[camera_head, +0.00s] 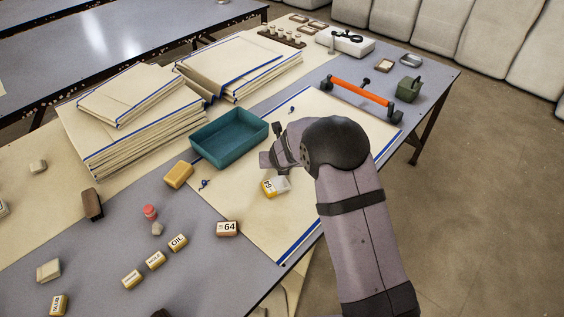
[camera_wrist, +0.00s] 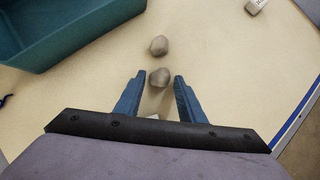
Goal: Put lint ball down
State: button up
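Two grey, rounded lumps like lint balls lie in line on the cream cloth in the wrist view. The nearer lint ball (camera_wrist: 160,77) sits between my fingertips, with a thin gap visible on each side. The farther lint ball (camera_wrist: 159,45) lies just beyond the tips, close to the first. My gripper (camera_wrist: 159,80) is open, its two blue fingers apart. In the head view my gripper (camera_head: 268,160) is low over the cream cloth (camera_head: 255,215), right of the teal tray; neither ball can be made out there.
The teal tray (camera_head: 229,138) stands left of my gripper, its wall close in the wrist view. A yellow-and-white box (camera_head: 273,187) lies just in front. Folded cloth stacks (camera_head: 140,130) stand behind left. An orange-handled tool (camera_head: 362,92) lies behind right. Bare cloth lies right of the balls.

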jog(key=shift+r, duration=0.1)
jog(key=shift+r, duration=0.15)
jog(key=p+v, duration=0.2)
jog(key=v, duration=1)
